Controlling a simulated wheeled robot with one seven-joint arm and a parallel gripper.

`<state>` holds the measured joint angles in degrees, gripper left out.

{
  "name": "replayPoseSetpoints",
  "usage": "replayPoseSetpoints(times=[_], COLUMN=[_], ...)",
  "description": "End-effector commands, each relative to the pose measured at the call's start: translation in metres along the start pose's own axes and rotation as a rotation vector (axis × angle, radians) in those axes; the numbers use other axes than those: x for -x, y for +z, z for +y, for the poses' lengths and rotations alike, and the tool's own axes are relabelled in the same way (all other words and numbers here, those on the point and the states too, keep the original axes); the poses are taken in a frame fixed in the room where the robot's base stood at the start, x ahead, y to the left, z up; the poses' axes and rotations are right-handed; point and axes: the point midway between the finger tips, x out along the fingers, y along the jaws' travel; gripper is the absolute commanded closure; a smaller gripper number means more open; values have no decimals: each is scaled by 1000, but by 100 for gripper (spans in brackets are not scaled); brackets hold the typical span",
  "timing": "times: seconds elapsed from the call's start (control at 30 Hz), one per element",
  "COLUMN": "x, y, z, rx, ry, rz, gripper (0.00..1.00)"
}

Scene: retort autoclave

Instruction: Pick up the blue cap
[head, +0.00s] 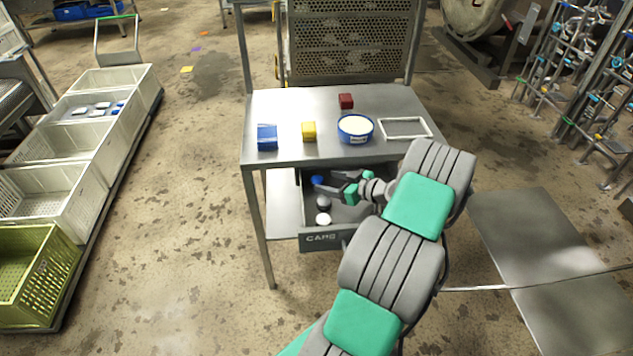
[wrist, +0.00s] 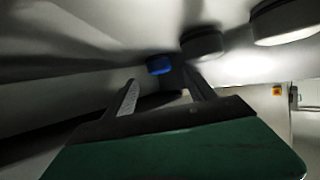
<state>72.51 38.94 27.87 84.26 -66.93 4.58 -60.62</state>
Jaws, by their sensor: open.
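The blue cap (head: 317,180) lies in the open drawer (head: 319,239) under the table top, near the drawer's back left. In the wrist view the blue cap (wrist: 159,64) shows just beyond and between my fingertips. My gripper (head: 329,183) reaches into the drawer from the right. Its two fingers are spread, with nothing held between them (wrist: 160,79). I cannot tell how small the gap to the cap is. My arm covers part of the drawer's right side.
A grey cap (head: 323,202) and a white cap (head: 323,219) lie in the drawer nearer its front. The table top (head: 290,103) overhangs the drawer's back.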

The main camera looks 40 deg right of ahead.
Motion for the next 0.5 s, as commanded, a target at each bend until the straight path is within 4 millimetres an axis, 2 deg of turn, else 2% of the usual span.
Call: replayPoseSetpoints(times=[0.1, 0.2, 0.47, 0.5], x=[-23, -38, -42, -42], y=[0, 0, 1, 1], z=[-1, 0, 1, 1], rx=[1, -1, -2, -2], ry=[-3, -2, 3, 3], rz=[-1, -1, -2, -2], gripper=[36, 36, 36, 39])
